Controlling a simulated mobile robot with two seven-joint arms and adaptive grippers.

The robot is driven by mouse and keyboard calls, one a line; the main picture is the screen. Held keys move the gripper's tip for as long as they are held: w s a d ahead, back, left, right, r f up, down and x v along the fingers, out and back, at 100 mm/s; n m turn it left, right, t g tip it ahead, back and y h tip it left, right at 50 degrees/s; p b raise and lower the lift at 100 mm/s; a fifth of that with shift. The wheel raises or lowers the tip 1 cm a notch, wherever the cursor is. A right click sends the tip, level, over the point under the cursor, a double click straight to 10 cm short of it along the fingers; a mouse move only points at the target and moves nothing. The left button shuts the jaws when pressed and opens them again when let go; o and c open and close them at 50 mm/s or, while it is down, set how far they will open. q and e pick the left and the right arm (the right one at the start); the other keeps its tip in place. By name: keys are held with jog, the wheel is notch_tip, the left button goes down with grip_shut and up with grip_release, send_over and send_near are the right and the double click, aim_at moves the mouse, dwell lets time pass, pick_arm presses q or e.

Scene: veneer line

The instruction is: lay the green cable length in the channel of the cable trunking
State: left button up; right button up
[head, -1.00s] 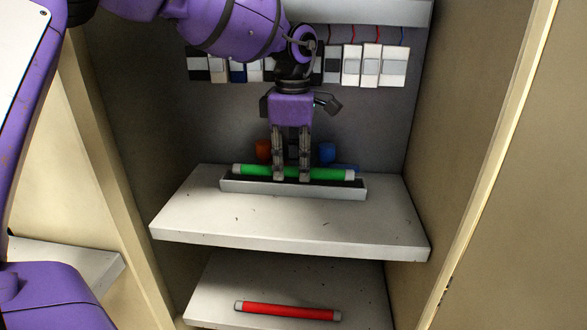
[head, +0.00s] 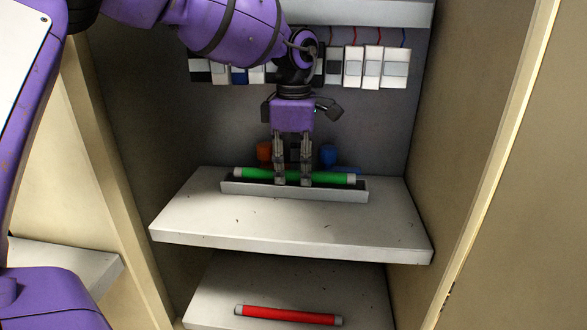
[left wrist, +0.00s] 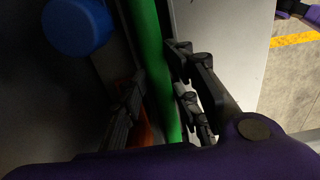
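The green cable length (head: 330,178) with pale end caps lies lengthwise along the cable trunking (head: 295,192), a light grey channel with a dark inside on the upper shelf. The cable is at the channel's mouth; I cannot tell whether it touches the bottom. My left gripper (head: 293,180) points down with fingers on both sides of the cable's middle and appears shut on it. The left wrist view shows the green cable (left wrist: 150,50) between the dark fingers of the left gripper (left wrist: 158,75). My right gripper is not in view.
The upper shelf (head: 200,215) is clear in front of the trunking. A red cable length (head: 290,315) lies on the lower shelf. An orange thing (head: 264,151) and a blue round thing (head: 328,154) are behind the trunking. Breakers (head: 372,68) line the back; cabinet walls flank both sides.

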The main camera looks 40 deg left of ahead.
aim_at(294, 171)
pick_arm(q)
jog(key=shift+s+f, duration=0.3)
jog(key=shift+f, duration=0.1)
jog(key=shift+r, duration=0.15)
notch_tip(294, 171, up, 13)
jog(key=p, duration=0.1)
jog(key=shift+w+r+p, duration=0.15)
jog(key=shift+w+p, duration=0.1)
jog(key=shift+p, duration=0.15)
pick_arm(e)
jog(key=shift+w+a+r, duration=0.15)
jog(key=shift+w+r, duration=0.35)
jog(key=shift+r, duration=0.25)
